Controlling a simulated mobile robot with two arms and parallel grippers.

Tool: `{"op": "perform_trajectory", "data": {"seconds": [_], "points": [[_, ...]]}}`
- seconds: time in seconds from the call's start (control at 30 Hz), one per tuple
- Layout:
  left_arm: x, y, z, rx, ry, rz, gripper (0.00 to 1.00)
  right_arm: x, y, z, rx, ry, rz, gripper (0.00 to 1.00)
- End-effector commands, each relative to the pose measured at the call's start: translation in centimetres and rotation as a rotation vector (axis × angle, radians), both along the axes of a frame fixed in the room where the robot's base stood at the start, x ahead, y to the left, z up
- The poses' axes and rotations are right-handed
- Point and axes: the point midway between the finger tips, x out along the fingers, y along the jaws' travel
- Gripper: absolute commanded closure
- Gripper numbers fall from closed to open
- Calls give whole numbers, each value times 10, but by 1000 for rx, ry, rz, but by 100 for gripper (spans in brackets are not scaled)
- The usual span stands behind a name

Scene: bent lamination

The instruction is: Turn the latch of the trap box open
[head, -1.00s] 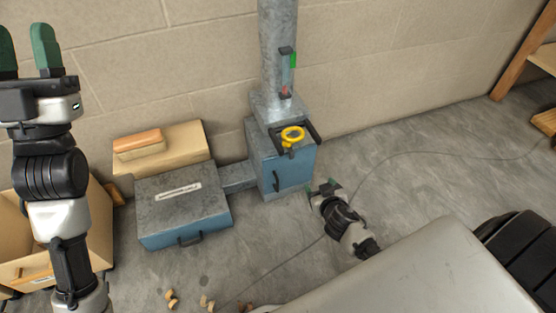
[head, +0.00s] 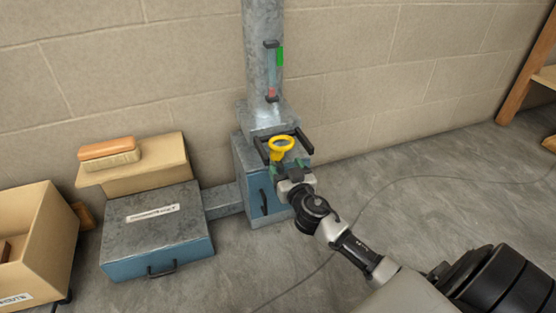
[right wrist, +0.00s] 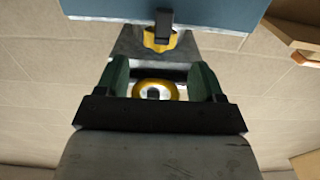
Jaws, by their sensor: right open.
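The trap box (head: 245,170) is a blue-fronted grey metal box standing against the wall under a pipe. A yellow ring-shaped latch (head: 281,143) sits on its top between two black bars. My right gripper (head: 288,167) is open, just in front of and below the ring. In the right wrist view, the yellow ring (right wrist: 157,88) shows between the two green fingers of my right gripper (right wrist: 160,72), with a gap on each side. I cannot tell whether anything touches. Another yellow part (right wrist: 160,40) shows beyond the fingertips. My left gripper is out of view.
A low blue-grey box (head: 152,234) with a label joins the trap box by a short duct (head: 221,202). A brush (head: 108,152) lies on a cardboard box (head: 150,172) behind it. An open carton (head: 40,240) stands left. A thin cable crosses the floor.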

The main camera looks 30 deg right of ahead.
Motion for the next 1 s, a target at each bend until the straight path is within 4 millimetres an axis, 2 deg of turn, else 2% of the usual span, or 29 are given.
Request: {"op": "perform_trajectory", "data": {"seconds": [0.1, 0.3, 0.5, 0.77, 1.0], "points": [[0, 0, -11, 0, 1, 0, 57, 22, -6, -2, -4, -2, -1, 32], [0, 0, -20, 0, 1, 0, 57, 46, -11, -2, -1, -2, 0, 32], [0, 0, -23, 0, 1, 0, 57, 55, -14, -1, -1, 1, -1, 32], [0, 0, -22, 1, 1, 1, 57, 56, -14, 0, -1, 1, -1, 32], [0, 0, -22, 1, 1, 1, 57, 56, -14, -1, -1, 1, -1, 67]]}}
